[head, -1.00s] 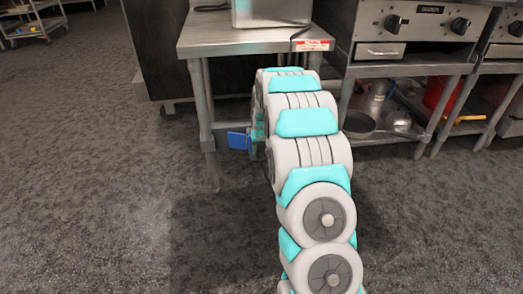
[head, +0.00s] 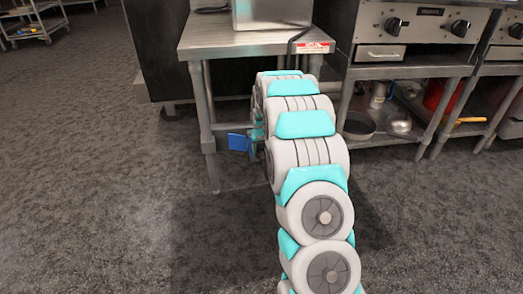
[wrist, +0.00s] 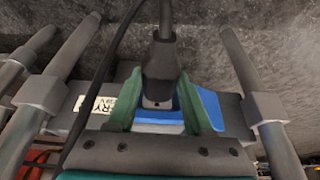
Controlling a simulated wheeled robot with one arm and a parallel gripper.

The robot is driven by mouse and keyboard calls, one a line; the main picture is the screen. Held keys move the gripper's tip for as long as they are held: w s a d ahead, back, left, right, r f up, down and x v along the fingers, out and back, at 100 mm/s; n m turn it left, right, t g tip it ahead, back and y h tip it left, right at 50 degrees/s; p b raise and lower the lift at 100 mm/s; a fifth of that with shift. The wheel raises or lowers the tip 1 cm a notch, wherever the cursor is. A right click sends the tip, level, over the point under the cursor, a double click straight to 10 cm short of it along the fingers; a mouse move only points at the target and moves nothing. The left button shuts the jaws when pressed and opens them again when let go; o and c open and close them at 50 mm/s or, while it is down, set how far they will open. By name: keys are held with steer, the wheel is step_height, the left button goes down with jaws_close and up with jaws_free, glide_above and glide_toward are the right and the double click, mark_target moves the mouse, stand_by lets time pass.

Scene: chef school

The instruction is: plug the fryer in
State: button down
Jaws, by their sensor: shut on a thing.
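The fryer (head: 270,12) is a metal box at the top edge of the head view, standing on a steel table (head: 232,43); only its lower part shows. Its dark cord (head: 297,40) hangs over the table's front edge. In the wrist view my gripper (wrist: 160,80) has its green fingers on both sides of a black plug (wrist: 159,58), shut on it. The plug's cord (wrist: 165,14) runs up out of the picture. A blue piece (wrist: 205,103) lies behind the fingers; I cannot tell whether the plug touches it. In the head view my arm hides the gripper.
A blue object (head: 238,142) shows under the table, left of my arm. Table legs (head: 205,120) stand close by. A grill (head: 425,22) with pans on its lower shelf (head: 400,145) is to the right. A second black cable (wrist: 100,75) crosses the wrist view. Open floor lies left.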

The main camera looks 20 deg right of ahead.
steer(key=shift+w+d, duration=0.25)
steer(key=shift+w, duration=0.55)
steer(key=shift+s, duration=0.15)
stand_by(0.5)
steer(key=shift+s+a, duration=0.3)
steer(key=shift+s, duration=0.55)
steer(key=shift+s+a, duration=0.25)
steer(key=shift+s, duration=0.6)
stand_by(1.2)
steer(key=shift+w+d+p, duration=0.3)
steer(key=shift+w+p, duration=0.05)
steer(key=shift+w, duration=0.6)
steer(key=shift+w+d+p, duration=0.25)
steer(key=shift+w+p, duration=0.05)
steer(key=shift+w, duration=0.6)
stand_by(0.7)
steer(key=shift+s, duration=0.15)
stand_by(0.5)
